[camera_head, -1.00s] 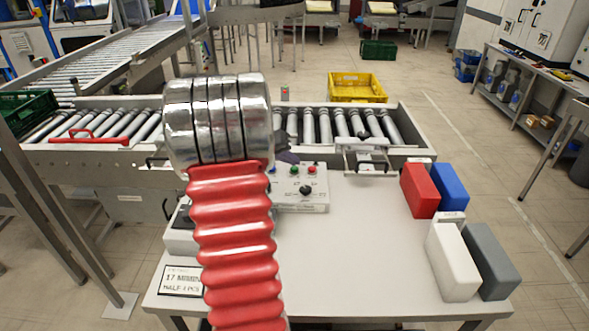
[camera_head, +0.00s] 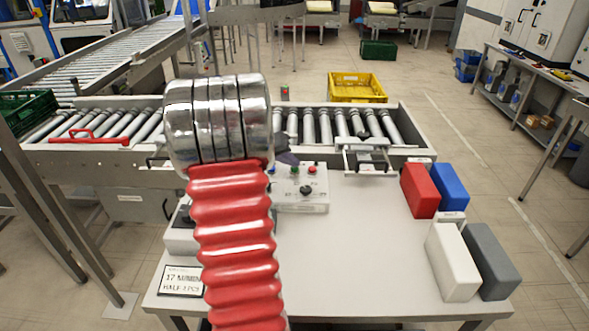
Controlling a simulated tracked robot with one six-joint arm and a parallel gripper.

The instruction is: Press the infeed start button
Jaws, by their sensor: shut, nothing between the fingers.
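A light grey control box (camera_head: 316,204) stands at the back of the white table. On its panel are a green button (camera_head: 294,171), a red button (camera_head: 312,170) and a black knob (camera_head: 306,190). Its labels are too small to read, and my arm covers its left part. Only a dark part of my gripper (camera_head: 287,158) shows past my arm, at the box's back left edge, left of the green button. The fingertips are hidden and the gripper is shut and empty. I cannot tell whether it touches the box.
A second grey box (camera_head: 180,240) sits partly behind my arm at left. Red (camera_head: 419,190), blue (camera_head: 450,187), white (camera_head: 453,262) and grey (camera_head: 492,262) blocks stand on the table's right side. A roller conveyor (camera_head: 400,146) runs behind. The table's middle is clear.

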